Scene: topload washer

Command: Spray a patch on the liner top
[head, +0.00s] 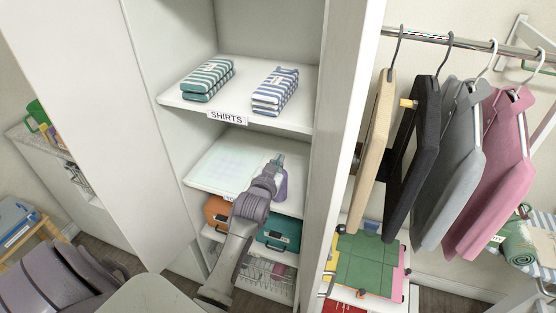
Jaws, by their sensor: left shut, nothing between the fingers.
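A flat pale sheet, apparently the liner (222,158), lies on that same shelf, left of the bottle. No wet patch can be made out on it. My right gripper is not in view.
Folded striped shirts (208,79) lie on the shelf above, labelled SHIRTS. Orange (217,211) and teal (280,230) cases and a wire basket (267,274) are below. The wardrobe's right wall (342,110) stands close to my arm. Clothes (412,150) hang on a rail at right.

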